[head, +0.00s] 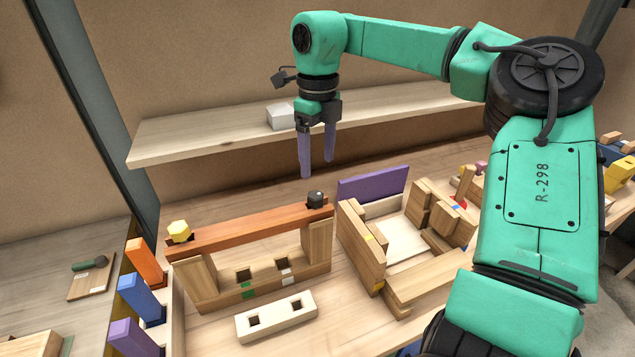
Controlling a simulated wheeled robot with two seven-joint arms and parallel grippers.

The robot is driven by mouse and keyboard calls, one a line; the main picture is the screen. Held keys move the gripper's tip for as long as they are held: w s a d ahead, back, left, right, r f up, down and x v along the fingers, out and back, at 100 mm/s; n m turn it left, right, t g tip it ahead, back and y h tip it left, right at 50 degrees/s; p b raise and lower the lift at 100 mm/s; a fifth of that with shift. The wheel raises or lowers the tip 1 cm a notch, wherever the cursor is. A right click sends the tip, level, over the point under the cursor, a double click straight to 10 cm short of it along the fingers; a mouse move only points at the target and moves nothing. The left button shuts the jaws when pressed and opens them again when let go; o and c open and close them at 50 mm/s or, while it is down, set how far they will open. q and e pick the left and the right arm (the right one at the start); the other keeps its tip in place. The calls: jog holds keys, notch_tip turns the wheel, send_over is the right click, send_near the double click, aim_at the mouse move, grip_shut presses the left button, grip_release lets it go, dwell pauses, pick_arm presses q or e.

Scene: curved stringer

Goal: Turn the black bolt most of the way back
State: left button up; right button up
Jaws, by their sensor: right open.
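The black bolt (315,199) stands at the right end of the orange-brown stringer bar (250,230), its head above the bar. A yellow bolt (179,231) stands at the bar's left end. The bar rests across wooden uprights on a base with square holes. My right gripper (318,172) points down above and slightly behind the black bolt. Its two purple fingers are apart with nothing between them, clear of the bolt. The black bolt's shaft is hidden in the bar. My left gripper is not in view.
A shelf (220,129) with a white box (281,117) runs behind. A wooden frame with a purple panel (373,185) stands right of the bar. A white block with two holes (277,317) lies in front. Orange, blue and purple pieces stand at left.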

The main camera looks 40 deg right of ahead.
aim_at(318, 196)
notch_tip(318, 196, down, 9)
jog(key=shift+s+r+p, duration=0.1)
jog(key=shift+r+p, duration=0.05)
jog(key=shift+p, duration=0.85)
jog(key=shift+f, duration=0.35)
jog(key=shift+c, duration=0.9)
grip_shut()
